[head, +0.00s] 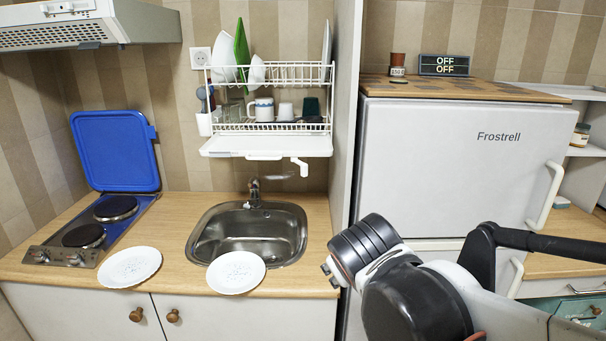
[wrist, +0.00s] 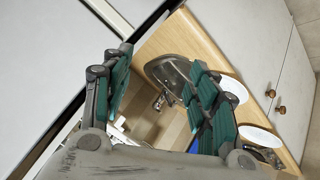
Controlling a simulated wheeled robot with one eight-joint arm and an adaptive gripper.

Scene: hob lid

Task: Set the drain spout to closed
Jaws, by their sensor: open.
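The white drain spout (head: 301,166) hangs under the right end of the dish rack's drip tray (head: 255,145) in the head view. It has a short sideways arm and a bent end; I cannot tell its setting for certain. My gripper shows in the wrist view (wrist: 162,92), its two green-padded fingers spread apart with nothing between them. In the head view my arm is at the lower right, below and to the right of the spout and well apart from it, and its fingers are mostly hidden.
The sink (head: 250,235) with its faucet (head: 254,193) lies below the rack. Two white plates (head: 130,267) (head: 236,272) lie at the counter's front edge. A hob with a raised blue lid (head: 115,150) is left. The fridge (head: 455,165) and a partition stand right of the rack.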

